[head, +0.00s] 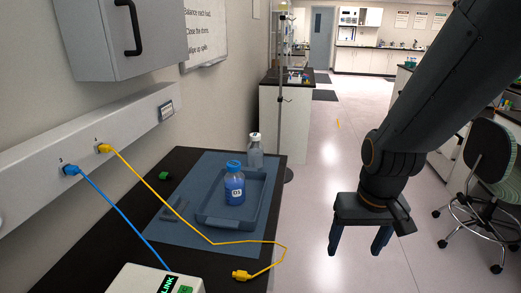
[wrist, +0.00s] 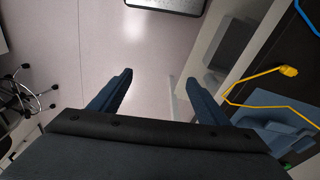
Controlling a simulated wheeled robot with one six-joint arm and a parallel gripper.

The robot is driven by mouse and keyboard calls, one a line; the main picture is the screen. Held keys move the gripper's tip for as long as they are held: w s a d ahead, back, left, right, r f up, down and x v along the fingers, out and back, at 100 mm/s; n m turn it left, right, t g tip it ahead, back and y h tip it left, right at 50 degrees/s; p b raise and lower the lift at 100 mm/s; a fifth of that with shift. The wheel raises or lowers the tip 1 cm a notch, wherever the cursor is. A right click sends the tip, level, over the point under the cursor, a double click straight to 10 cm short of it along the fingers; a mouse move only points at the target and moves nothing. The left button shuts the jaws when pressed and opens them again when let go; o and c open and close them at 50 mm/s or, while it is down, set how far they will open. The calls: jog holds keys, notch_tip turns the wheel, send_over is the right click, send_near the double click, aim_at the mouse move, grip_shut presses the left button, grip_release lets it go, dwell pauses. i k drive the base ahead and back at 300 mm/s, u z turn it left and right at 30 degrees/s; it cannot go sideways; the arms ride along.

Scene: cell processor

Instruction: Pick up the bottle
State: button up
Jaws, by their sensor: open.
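A bottle with a blue cap, blue contents and a white label (head: 235,183) stands upright in a shallow grey-blue tray (head: 262,190) on the bench. A second bottle, clear with a white cap (head: 255,152), stands just behind the tray. My gripper (head: 360,250) is open and empty, its fingers pointing down over the floor to the right of the bench, well apart from both bottles. In the wrist view my open gripper (wrist: 162,98) shows with floor between its fingers. No bottle can be made out clearly in the wrist view.
A yellow cable (head: 160,194) crosses the mat in front of the tray, its plug (head: 241,275) near the bench's front right; the plug also shows in the wrist view (wrist: 288,71). A blue cable (head: 115,217) runs to a white box (head: 150,281). A chair (head: 488,165) stands right.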

aim_at(255, 149)
jog(key=z, duration=0.25)
jog(key=i, duration=1.4)
jog(key=u, duration=0.65)
